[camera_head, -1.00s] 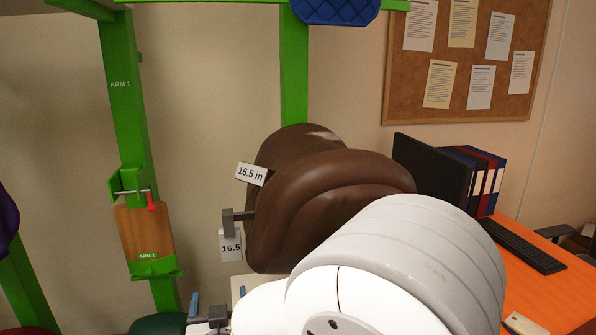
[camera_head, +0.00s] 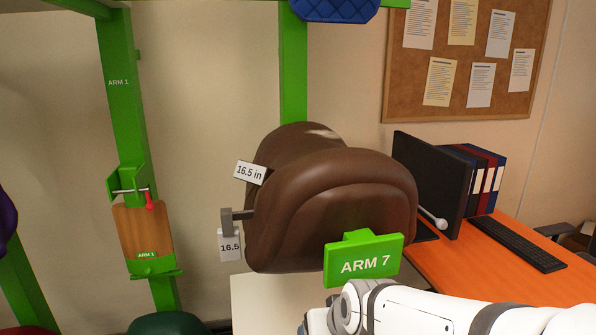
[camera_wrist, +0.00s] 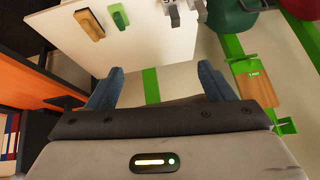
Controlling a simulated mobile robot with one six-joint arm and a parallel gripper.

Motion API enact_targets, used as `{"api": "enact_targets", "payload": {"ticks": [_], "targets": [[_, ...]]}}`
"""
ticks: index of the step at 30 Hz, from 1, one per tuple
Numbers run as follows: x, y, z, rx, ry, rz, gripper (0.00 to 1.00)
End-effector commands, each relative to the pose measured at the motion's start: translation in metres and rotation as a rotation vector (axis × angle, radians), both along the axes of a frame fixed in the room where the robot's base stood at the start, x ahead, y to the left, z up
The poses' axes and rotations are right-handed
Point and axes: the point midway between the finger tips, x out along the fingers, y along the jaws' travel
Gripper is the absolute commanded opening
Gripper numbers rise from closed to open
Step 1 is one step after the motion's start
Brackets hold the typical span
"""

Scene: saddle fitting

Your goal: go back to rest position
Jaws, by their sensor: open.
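My gripper (camera_wrist: 159,84) shows in the wrist view with its two blue-grey fingers spread wide. It is open, with nothing between the fingertips. In the head view my white arm reaches in from the lower right, below the green ARM 7 sign (camera_head: 364,259); the fingers are not clear there. A brown saddle (camera_head: 335,205) with a 16.5 in tag (camera_head: 250,173) sits behind that sign, apart from my arm as far as I can see.
An orange desk (camera_head: 480,273) with a monitor (camera_head: 432,178), keyboard (camera_head: 516,244) and binders stands at the right. A pale tabletop (camera_wrist: 125,45) in the wrist view bears a wooden block (camera_wrist: 89,24) and a green piece (camera_wrist: 118,17). Green rack posts (camera_head: 127,100) stand at the left.

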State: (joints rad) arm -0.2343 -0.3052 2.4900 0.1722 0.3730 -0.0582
Motion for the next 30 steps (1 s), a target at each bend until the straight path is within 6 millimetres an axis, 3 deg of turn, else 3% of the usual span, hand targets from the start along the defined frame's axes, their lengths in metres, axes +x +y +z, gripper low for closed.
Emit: {"api": "enact_targets", "payload": {"ticks": [1, 3, 6, 10, 14, 30], "targets": [[-0.015, -0.022, 0.002, -0.025, 0.055, -0.031, 0.75], [-0.038, -0.045, 0.002, -0.06, 0.141, -0.065, 0.75], [-0.066, -0.071, 0.003, -0.102, 0.241, -0.109, 0.75], [-0.09, -0.09, 0.004, -0.133, 0.322, -0.149, 0.75], [-0.098, -0.096, 0.005, -0.145, 0.35, -0.162, 0.75], [-0.098, -0.095, 0.005, -0.144, 0.35, -0.159, 0.75]]}}
